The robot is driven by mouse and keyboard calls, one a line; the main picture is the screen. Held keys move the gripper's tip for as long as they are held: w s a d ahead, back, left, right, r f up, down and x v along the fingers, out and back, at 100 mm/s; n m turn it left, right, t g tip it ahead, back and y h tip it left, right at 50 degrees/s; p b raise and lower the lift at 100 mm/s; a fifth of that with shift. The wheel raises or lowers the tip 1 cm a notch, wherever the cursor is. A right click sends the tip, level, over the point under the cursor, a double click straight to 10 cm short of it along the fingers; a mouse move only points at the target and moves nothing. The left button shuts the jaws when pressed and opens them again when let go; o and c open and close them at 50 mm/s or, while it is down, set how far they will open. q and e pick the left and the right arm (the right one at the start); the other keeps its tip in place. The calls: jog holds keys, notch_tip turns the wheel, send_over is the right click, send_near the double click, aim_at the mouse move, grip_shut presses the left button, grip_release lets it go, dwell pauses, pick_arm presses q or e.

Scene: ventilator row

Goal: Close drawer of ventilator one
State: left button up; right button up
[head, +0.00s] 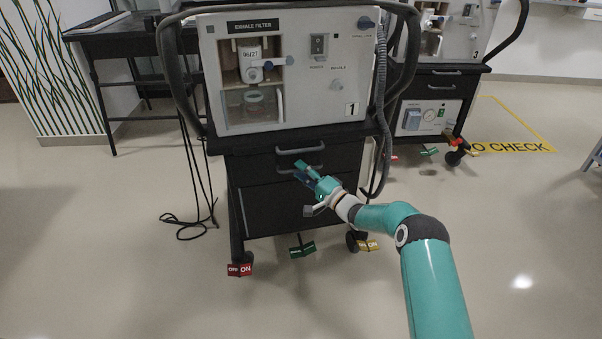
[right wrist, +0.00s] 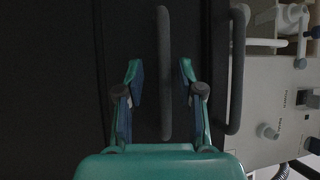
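Ventilator one (head: 337,85) is a pale unit marked 1 on a black cart. The cart front has an upper drawer handle (head: 300,149) and a lower drawer handle (head: 286,171). My right gripper (head: 304,172) is at the lower handle and covers its right part. In the right wrist view the gripper (right wrist: 160,72) is open, with its fingers on either side of the lower handle (right wrist: 165,40). I cannot tell whether they touch it. The upper handle (right wrist: 238,65) lies beyond the right finger. How far either drawer sticks out is unclear. My left gripper is not in view.
Wheels with red, green and yellow tags (head: 240,269) are at the cart's foot. A dark hose (head: 379,120) hangs at its right side and cables (head: 190,215) lie at its left. Another ventilator cart (head: 435,108) stands behind right. The floor in front is clear.

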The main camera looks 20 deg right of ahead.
jog(key=shift+s+d, duration=0.1)
jog(key=v, duration=1.2)
dwell(0.4)
